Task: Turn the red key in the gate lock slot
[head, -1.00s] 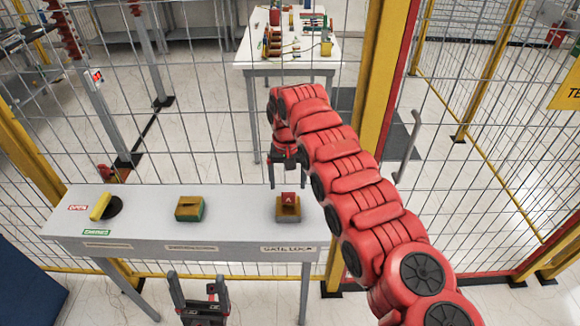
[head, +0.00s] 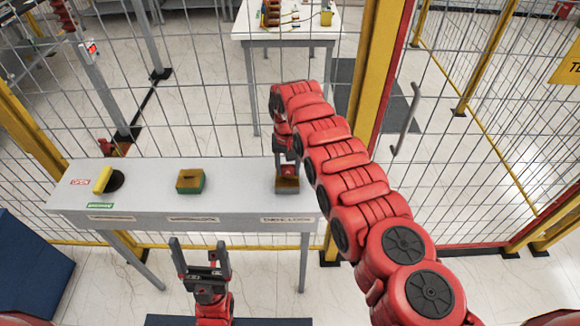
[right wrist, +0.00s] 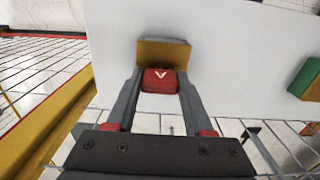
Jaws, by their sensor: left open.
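The red key (right wrist: 160,80) sits at the yellow-brown gate lock block (right wrist: 163,53) on the grey table. In the head view the key (head: 288,170) shows just above the lock block (head: 287,185), partly covered by my right gripper. My right gripper (head: 288,165) reaches down over it from behind. In the right wrist view the two fingers of my right gripper (right wrist: 159,88) stand on either side of the key, very close to it. I cannot tell whether they touch it. My left gripper (head: 200,248) is open and empty, in front of the table.
The table (head: 235,190) also holds a green and yellow block (head: 190,181) in the middle and a yellow handle (head: 102,180) on a dark disc at left. A wire mesh fence (head: 200,100) and a yellow post (head: 380,70) stand behind. Another table (head: 290,35) is beyond the fence.

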